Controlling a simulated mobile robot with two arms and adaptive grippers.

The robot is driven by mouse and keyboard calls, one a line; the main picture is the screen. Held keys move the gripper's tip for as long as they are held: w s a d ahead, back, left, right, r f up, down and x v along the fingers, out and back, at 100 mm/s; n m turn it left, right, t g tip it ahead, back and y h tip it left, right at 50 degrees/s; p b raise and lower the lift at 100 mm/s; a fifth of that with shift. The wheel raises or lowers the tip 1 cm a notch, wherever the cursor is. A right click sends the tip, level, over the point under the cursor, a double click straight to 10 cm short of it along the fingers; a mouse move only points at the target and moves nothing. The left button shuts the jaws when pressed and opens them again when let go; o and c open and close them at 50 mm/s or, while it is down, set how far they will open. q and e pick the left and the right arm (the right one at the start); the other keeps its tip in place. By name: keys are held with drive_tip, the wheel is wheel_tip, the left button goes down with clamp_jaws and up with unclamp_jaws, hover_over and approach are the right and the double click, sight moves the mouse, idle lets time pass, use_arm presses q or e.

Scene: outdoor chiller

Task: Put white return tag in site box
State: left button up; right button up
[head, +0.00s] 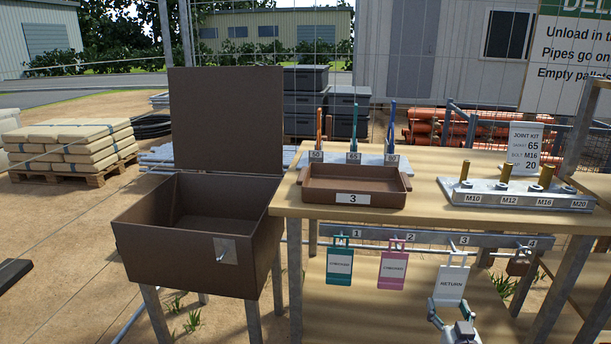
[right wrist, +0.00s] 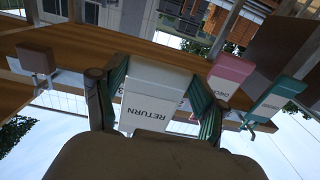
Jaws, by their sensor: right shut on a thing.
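The white return tag (head: 451,286) hangs at hook 3 on the rail under the table's front edge. My right gripper (head: 449,306) is at its lower part, with its fingers on either side of it. In the right wrist view the tag (right wrist: 155,98) sits between the two green-sided fingers, which are shut on it. The site box (head: 165,258) is the brown bin on legs at left, lid raised and interior looking empty. The tag is well to the right of the box. My left gripper does not show clearly.
A teal tag (head: 339,267) and a pink tag (head: 392,270) hang at hooks 1 and 2, and a brown padlock-like item (head: 519,263) at hook 4. A brown tray (head: 353,184) and a bolt rack (head: 515,195) stand on the wooden table (head: 425,217).

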drive_tip(key=s+a+r+n+y, duration=0.1)
drive_tip(key=s+a+r+y, duration=0.1)
drive_tip(key=s+a+r, duration=0.5)
drive_tip(key=s+a+r+n+y, duration=0.25)
drive_tip(key=s+a, duration=0.65)
drive_tip(key=a, duration=0.5)
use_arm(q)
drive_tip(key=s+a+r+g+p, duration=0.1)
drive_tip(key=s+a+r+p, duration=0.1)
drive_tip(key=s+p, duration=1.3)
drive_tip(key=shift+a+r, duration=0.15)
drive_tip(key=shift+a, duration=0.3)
use_arm(e)
drive_tip(key=s+r, duration=0.7)
drive_tip(key=r, duration=0.5)
drive_tip(key=shift+s+d+r+m, duration=0.2)
drive_tip(key=shift+s+d+m, duration=0.1)
drive_tip(key=shift+m, duration=0.15)
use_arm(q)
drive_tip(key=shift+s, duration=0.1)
use_arm(e)
drive_tip(key=shift+h, duration=0.25)
